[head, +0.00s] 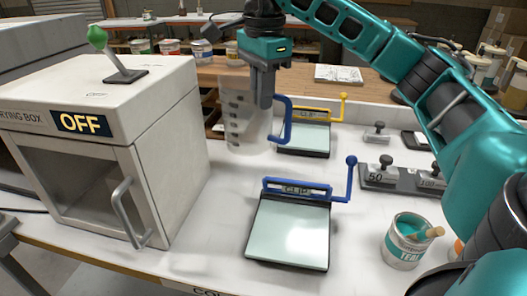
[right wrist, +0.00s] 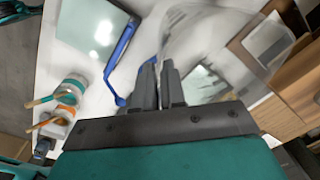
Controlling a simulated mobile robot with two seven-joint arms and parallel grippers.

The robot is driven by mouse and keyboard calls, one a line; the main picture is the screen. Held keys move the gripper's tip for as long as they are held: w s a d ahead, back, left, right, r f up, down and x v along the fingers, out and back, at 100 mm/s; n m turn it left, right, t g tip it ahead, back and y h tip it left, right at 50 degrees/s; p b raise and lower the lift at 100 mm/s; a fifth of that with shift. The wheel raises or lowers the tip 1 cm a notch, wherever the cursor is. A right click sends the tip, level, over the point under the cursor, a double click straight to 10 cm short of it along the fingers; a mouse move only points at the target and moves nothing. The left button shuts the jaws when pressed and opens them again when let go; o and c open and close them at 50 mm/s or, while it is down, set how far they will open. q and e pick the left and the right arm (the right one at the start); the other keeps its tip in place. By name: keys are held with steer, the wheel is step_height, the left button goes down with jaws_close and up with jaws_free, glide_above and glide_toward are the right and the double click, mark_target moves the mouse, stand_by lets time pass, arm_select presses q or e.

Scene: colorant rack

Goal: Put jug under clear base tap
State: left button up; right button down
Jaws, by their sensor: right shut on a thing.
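The jug (head: 238,118) is clear, with dark marks on its side and a blue handle (head: 287,118). My right gripper (head: 265,102) points down and is shut on the jug on its handle side; the fingers hide the exact grip spot. The jug looks upright, beside the drying box and in front of the yellow clip plate; its height above the table is hard to tell. In the right wrist view the fingers (right wrist: 159,88) are close together, with the see-through jug (right wrist: 200,22) to their right. No clear base tap can be made out. My left gripper is not in view.
The drying box (head: 176,120), marked OFF, stands at left. A plate with a blue clip (head: 290,235) lies in front, another with a yellow clip (head: 303,137) behind. A teal paint can (head: 402,252) and weights (head: 384,170) are at right. White table between box and plates is clear.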

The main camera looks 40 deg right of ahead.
mark_target(263, 141)
step_height(263, 141, down, 10)
steer(key=shift+f, duration=0.1)
stand_by(0.4)
steer(key=shift+f+b, duration=0.1)
steer(key=shift+b, duration=0.2)
steer(key=shift+f, duration=0.15)
steer(key=c, duration=1.2)
jaws_free()
